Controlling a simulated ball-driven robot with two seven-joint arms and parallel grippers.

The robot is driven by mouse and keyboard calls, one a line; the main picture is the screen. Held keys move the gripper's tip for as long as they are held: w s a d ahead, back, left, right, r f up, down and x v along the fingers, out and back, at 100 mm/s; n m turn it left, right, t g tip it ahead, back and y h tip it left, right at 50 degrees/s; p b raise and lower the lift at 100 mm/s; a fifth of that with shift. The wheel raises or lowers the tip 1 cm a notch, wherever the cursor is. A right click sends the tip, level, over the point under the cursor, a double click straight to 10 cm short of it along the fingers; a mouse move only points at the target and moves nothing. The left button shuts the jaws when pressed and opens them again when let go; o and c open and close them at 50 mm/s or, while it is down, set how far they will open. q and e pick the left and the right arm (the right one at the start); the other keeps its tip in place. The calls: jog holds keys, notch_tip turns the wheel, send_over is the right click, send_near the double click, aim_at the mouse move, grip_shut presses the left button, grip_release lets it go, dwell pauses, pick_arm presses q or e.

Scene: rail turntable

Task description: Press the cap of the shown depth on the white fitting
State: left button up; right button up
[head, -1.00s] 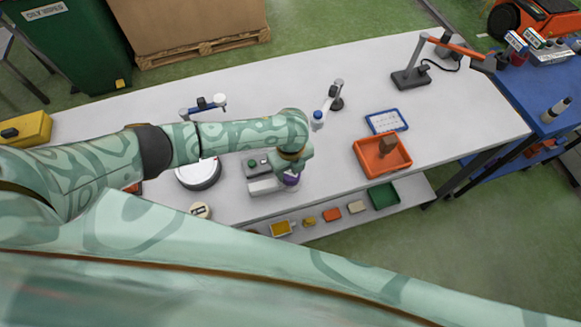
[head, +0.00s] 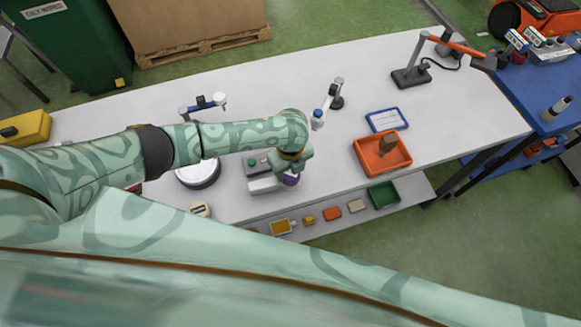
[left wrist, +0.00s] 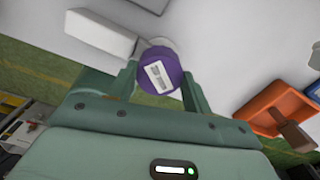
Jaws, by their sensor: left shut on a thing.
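My left gripper (left wrist: 162,88) is shut on a purple cap (left wrist: 160,72) with a white printed label. The cap sits between its two fingers. In the head view the purple cap (head: 291,179) shows just below my left gripper (head: 290,168), near the table's front edge. A pale round part (left wrist: 161,43) shows just behind the cap in the left wrist view. It is mostly hidden, and I cannot tell whether it is the white fitting or whether the cap touches it. My right gripper is not in view.
A white block (left wrist: 100,34) lies beside the cap. A grey box with a green button (head: 256,163) and a white round disc (head: 198,173) stand left of it. An orange tray (head: 373,168) and a blue-framed card (head: 386,120) are to the right.

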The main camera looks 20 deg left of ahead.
aim_at(290, 172)
pick_arm(q)
jog(key=shift+f, duration=0.5)
dwell(1.0)
jog(key=o, duration=1)
notch_tip(290, 172, up, 16)
jog(key=p, duration=0.4)
jog(key=shift+r, duration=0.15)
